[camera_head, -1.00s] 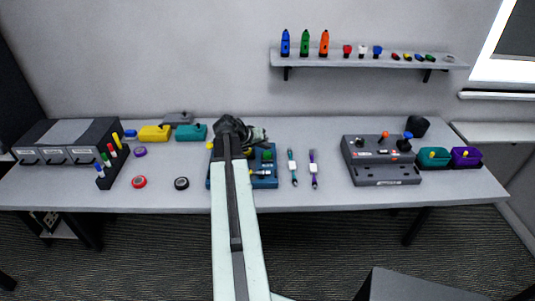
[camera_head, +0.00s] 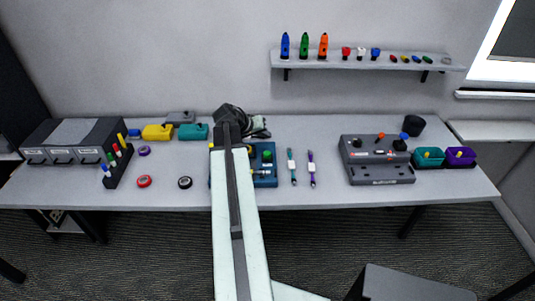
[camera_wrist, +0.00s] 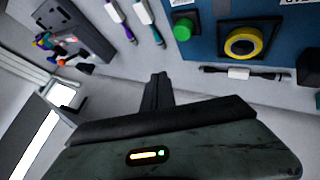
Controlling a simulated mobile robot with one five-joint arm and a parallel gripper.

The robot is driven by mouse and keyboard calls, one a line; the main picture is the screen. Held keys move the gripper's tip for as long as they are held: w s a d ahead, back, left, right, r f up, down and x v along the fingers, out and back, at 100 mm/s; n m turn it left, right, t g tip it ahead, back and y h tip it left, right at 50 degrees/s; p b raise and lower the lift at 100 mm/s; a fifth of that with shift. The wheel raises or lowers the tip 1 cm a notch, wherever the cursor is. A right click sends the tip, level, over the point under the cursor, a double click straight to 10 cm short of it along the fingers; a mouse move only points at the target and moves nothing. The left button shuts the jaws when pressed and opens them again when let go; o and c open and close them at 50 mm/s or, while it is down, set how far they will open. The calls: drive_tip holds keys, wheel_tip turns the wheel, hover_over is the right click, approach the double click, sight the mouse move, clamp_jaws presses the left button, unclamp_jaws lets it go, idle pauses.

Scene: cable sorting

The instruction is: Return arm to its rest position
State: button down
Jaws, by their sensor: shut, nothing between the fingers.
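My arm extends over the table in the head view, with my gripper (camera_head: 230,116) near the table's back edge above the blue board (camera_head: 263,180). The arm hides part of the board. In the wrist view, my gripper's dark fingers (camera_wrist: 158,92) are together with nothing between them. The blue board (camera_wrist: 205,40) shows there with a green button (camera_wrist: 182,31) and a yellow-ringed button (camera_wrist: 242,42). A dark cable with a white label (camera_wrist: 238,73) lies beside it.
A teal cable (camera_head: 292,168) and a purple cable (camera_head: 312,170) lie right of the board. A grey console (camera_head: 378,172), teal bin (camera_head: 428,158) and purple bin (camera_head: 459,157) stand farther right. A shelf (camera_head: 365,61) is on the wall. Tape rolls (camera_head: 144,181) lie left.

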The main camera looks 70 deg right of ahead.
idle(0.4)
drive_tip(key=w+a+n+t, duration=0.2)
drive_tip(key=w+a, duration=0.4)
drive_tip(key=w, duration=0.5)
drive_tip(key=w+a+n+t, duration=0.1)
drive_tip(key=w+a+n, duration=0.1)
drive_tip(key=w+a, duration=0.7)
drive_tip(key=w+a+f+n+t+y, duration=0.1)
drive_tip(key=w+a+f+n+t, duration=0.1)
drive_tip(key=w+a, duration=0.75)
drive_tip(key=w+a+f+n+t+y, duration=0.1)
drive_tip(key=w+a+n, duration=0.1)
drive_tip(key=w+a, duration=0.8)
drive_tip(key=s+a+f+n+y, duration=0.1)
drive_tip(key=s+a+n+y, duration=0.1)
drive_tip(key=a, duration=0.9)
drive_tip(key=s+a+f+n+g+y, duration=0.1)
drive_tip(key=s+a+f+n+y, duration=0.1)
drive_tip(key=a, duration=0.9)
drive_tip(key=s+a+f+n+y, duration=0.1)
drive_tip(key=s+a, duration=0.3)
drive_tip(key=a, duration=0.6)
drive_tip(key=shift+s+a+f+n+g+y, duration=0.15)
drive_tip(key=shift+s+a+n+g+y, duration=0.2)
drive_tip(key=shift+n+y, duration=0.3)
drive_tip(key=shift+d, duration=0.1)
